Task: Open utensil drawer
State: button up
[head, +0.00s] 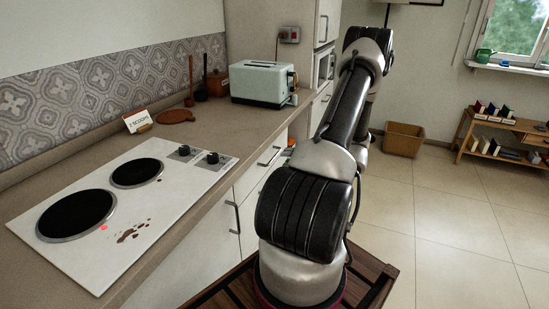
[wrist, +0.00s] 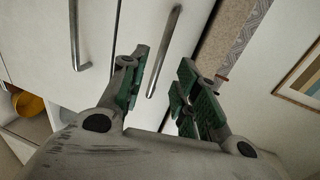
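In the wrist view my gripper (wrist: 163,75) is open, with its two green-padded fingers spread apart and nothing between the pads. A white drawer front with a metal bar handle (wrist: 164,52) lies ahead, beside the counter edge. The handle's lower end points into the gap between the fingers, and I see no contact. A second bar handle (wrist: 75,35) is on the white front to the left. In the head view a drawer handle (head: 269,156) shows under the counter, left of my arm. No label tells which drawer holds utensils. My gripper is hidden in the head view.
The counter (head: 220,125) carries a cooktop (head: 180,205), a toaster (head: 262,82) and a small sign (head: 138,121). In the wrist view a yellow bowl (wrist: 28,103) sits in an open compartment at the left.

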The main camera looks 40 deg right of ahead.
aim_at(275, 157)
jog(key=x, duration=0.7)
jog(key=shift+a, duration=0.1)
grip_shut()
